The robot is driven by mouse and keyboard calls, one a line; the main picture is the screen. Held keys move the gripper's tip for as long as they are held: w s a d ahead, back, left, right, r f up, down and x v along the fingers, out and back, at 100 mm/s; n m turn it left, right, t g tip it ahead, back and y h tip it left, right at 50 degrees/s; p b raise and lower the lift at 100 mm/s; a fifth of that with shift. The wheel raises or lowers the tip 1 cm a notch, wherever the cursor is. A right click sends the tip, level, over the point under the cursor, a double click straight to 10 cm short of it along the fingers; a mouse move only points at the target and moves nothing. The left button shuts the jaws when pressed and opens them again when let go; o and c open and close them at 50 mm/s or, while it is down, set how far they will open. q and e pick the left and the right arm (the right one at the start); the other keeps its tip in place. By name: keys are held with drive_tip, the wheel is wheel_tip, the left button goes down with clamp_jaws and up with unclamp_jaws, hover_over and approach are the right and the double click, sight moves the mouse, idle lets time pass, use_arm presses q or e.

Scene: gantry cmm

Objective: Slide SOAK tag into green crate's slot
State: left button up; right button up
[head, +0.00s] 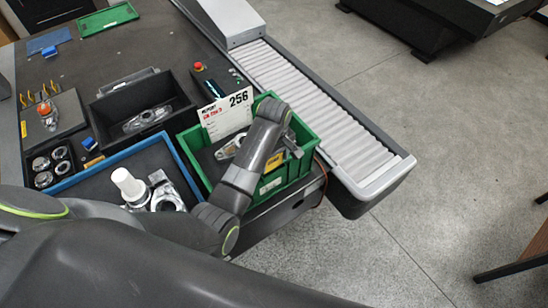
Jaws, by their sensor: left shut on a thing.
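The green crate (196,169) stands at the table's right edge, beside the conveyor. A small yellow tag (274,161), which looks like the SOAK tag, is at the crate's near right wall. Its lettering is too small to read. My left gripper (285,156) is over this side of the crate, mostly hidden by its own wrist, and is shut on the tag. I cannot tell whether the tag touches the crate or is in a slot. A white label (270,186) is on the crate's outer wall below the tag. My right gripper is out of view.
A white card marked 256 (226,116) stands upright at the crate's far side, with a metal part (228,150) inside. A blue-rimmed tray (92,178) with metal parts lies left. A black bin (108,113) is behind it. The roller conveyor (310,105) runs along the right.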

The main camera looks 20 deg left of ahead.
sight(274, 165)
use_arm(q)
drive_tip(key=shift+f, duration=0.8)
idle(0.6)
drive_tip(key=shift+f, duration=0.2)
drive_tip(key=shift+f, duration=0.35)
idle(0.4)
drive_tip(key=shift+f, duration=0.25)
drive_tip(key=o, duration=1.3)
drive_tip(key=shift+c, duration=0.2)
wheel_tip(274, 165, up, 7)
idle(0.7)
